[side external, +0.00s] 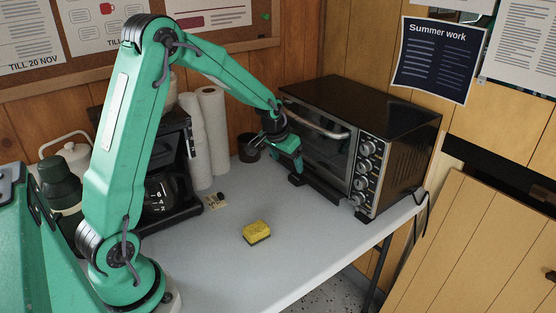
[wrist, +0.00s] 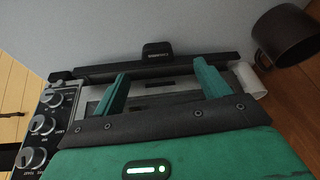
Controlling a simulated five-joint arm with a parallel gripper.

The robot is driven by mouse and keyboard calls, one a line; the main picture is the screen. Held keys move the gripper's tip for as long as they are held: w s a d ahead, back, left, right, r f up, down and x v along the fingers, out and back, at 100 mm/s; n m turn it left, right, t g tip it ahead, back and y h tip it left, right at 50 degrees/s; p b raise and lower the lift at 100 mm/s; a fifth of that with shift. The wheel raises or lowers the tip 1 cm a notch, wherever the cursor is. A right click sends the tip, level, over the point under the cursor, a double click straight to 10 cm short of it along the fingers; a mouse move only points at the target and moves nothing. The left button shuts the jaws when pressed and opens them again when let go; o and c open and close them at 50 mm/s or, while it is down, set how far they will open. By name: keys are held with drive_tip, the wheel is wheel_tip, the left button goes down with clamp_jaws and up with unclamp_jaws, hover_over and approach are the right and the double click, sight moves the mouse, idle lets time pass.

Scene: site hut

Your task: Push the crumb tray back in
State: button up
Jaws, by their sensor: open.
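The toaster oven (side external: 365,140) stands at the back right of the bench. Its crumb tray (side external: 325,189) shows as a dark strip low at the oven's front. In the wrist view, the crumb tray's dark front lip (wrist: 205,63) has a small black tab, with a grey strip between lip and oven, so the tray looks partly out. My gripper (side external: 297,166) is in front of the oven's left part, above the tray. In the wrist view, the open gripper's (wrist: 163,80) green fingers reach toward the lip with nothing held between them. Whether they touch it I cannot tell.
A dark mug (side external: 249,147) stands close to the left of my gripper; it shows in the wrist view too (wrist: 285,40). A yellow sponge (side external: 257,232) lies on the white bench (side external: 300,260). Paper rolls (side external: 213,130) and a coffee maker (side external: 165,180) stand left. The bench front is clear.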

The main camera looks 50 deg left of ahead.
sight(305, 174)
drive_tip(key=shift+m, duration=0.4)
drive_tip(key=shift+w+f, duration=0.1)
drive_tip(key=shift+f, duration=0.05)
drive_tip(key=shift+d+x, duration=0.1)
drive_tip(key=shift+x, duration=1.8)
drive_tip(key=shift+d+x, duration=0.15)
drive_tip(key=shift+x, duration=1.75)
drive_tip(key=shift+w, duration=0.1)
drive_tip(key=c, duration=1.4)
drive_tip(key=shift+o, duration=0.2)
drive_tip(key=shift+w+a, duration=0.2)
drive_tip(key=shift+w, duration=2)
drive_tip(key=o, duration=1.4)
drive_tip(key=shift+c, duration=0.2)
drive_tip(key=shift+d, duration=0.15)
